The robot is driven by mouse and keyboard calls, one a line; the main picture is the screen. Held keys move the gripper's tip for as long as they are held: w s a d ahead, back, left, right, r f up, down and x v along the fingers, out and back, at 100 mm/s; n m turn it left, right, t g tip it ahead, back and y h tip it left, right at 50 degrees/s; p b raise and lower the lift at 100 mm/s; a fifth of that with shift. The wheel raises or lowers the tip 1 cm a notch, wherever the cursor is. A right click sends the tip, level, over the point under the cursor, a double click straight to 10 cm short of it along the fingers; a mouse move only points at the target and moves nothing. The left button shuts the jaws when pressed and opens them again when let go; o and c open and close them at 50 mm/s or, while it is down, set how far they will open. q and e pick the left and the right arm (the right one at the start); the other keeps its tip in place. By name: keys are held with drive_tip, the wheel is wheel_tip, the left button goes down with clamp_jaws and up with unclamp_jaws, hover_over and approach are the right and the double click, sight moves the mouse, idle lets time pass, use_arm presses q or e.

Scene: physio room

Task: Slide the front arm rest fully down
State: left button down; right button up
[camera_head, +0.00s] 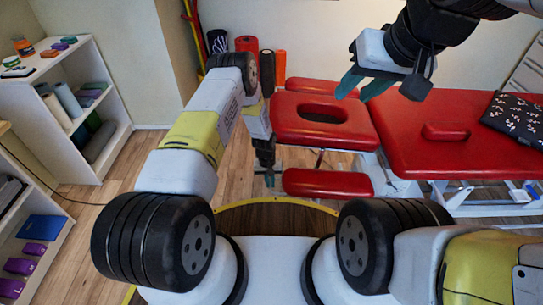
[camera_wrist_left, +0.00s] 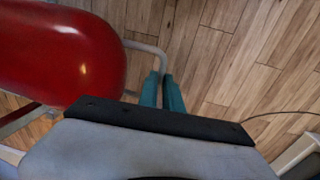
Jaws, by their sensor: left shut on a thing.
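The front arm rest (camera_head: 327,184) is a red padded board low at the near end of the red treatment table (camera_head: 430,130), below the headrest with the oval hole. In the left wrist view the red pad (camera_wrist_left: 62,52) fills the upper left, with a grey metal tube (camera_wrist_left: 146,47) curving out beside it. My left gripper (camera_head: 269,180) is at the left end of the arm rest. Its teal fingers (camera_wrist_left: 162,92) are close together, shut on the tube's end beside the pad. My right gripper (camera_head: 363,86) is open and empty above the table, by the headrest.
The headrest (camera_head: 290,125) overhangs just above the arm rest. A black patterned cushion (camera_head: 515,118) lies on the table. White shelves (camera_head: 105,160) stand at the left, with rolled mats (camera_head: 267,70) at the back wall. Wooden floor is clear left of my left gripper.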

use_arm(q)
drive_tip(key=shift+s+f, duration=0.1)
drive_tip(key=shift+f, duration=0.1)
drive_tip(key=c, duration=1.5)
unclamp_jaws()
drive_tip(key=shift+r, duration=0.1)
drive_tip(key=r, duration=0.7)
drive_tip(key=shift+a+r, duration=0.35)
